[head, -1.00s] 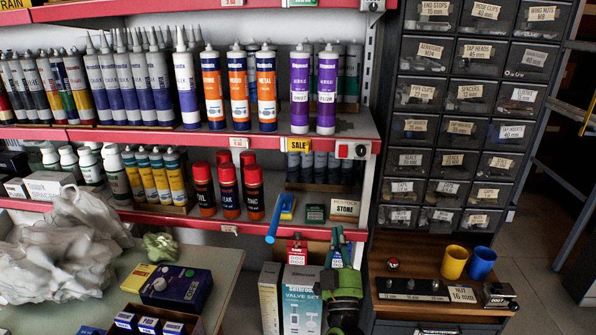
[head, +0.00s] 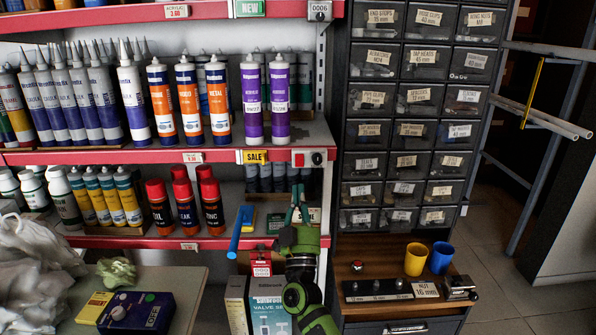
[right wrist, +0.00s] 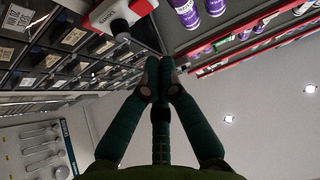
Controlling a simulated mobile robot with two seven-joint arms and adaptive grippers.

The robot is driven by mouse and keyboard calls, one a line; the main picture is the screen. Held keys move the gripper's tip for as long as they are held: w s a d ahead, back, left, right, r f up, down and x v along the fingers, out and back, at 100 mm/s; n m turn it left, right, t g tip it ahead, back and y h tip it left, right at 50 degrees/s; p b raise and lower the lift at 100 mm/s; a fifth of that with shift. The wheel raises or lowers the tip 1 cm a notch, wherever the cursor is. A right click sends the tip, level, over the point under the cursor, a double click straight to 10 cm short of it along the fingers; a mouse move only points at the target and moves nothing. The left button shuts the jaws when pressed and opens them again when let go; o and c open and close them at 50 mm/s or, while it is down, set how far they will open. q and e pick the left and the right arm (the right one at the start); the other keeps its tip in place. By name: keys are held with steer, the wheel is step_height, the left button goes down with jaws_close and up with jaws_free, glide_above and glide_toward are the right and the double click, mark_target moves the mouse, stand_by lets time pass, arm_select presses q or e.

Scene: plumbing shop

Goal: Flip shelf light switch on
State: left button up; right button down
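The shelf light switch (head: 309,158) is a small pale box with a dark and a red part, on the red front edge of the middle shelf, at its right end. A pale box with a red part, which looks like the same switch (right wrist: 122,14), shows at the top of the right wrist view. My right gripper (head: 297,205) is below the switch in the head view, apart from it and pointing up. Its dark green fingers (right wrist: 157,70) meet at the tips with nothing between them. My left gripper is not in view.
A yellow SALE tag (head: 255,157) is just left of the switch. Orange and purple tubes (head: 279,98) stand on the shelf above. A blue rod (head: 240,228) juts out left of my gripper. A drawer cabinet (head: 408,130) stands close on the right, with two cups (head: 416,259) on its ledge.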

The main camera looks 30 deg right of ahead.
mark_target(298, 159)
steer(key=shift+w+d+r, duration=0.3)
steer(key=shift+w+d, duration=0.3)
steer(key=shift+w, duration=0.4)
steer(key=shift+w+d+r, duration=0.3)
steer(key=shift+w+d, duration=0.35)
steer(key=shift+w, duration=0.35)
steer(key=shift+w+d+r, duration=0.3)
steer(key=shift+w+d, duration=0.3)
steer(key=shift+w, duration=0.4)
steer(key=b, duration=0.2)
steer(key=f+b, duration=0.1)
steer(key=b, duration=0.1)
steer(key=shift+w+d+t, duration=0.15)
steer(key=shift+w+t, duration=0.15)
steer(key=shift+w+r+b, duration=0.1)
steer(key=shift+r+b, duration=0.05)
steer(key=shift+b, duration=0.45)
steer(key=shift+r+p, duration=0.15)
steer(key=shift+p, duration=0.25)
steer(key=shift+r, duration=0.1)
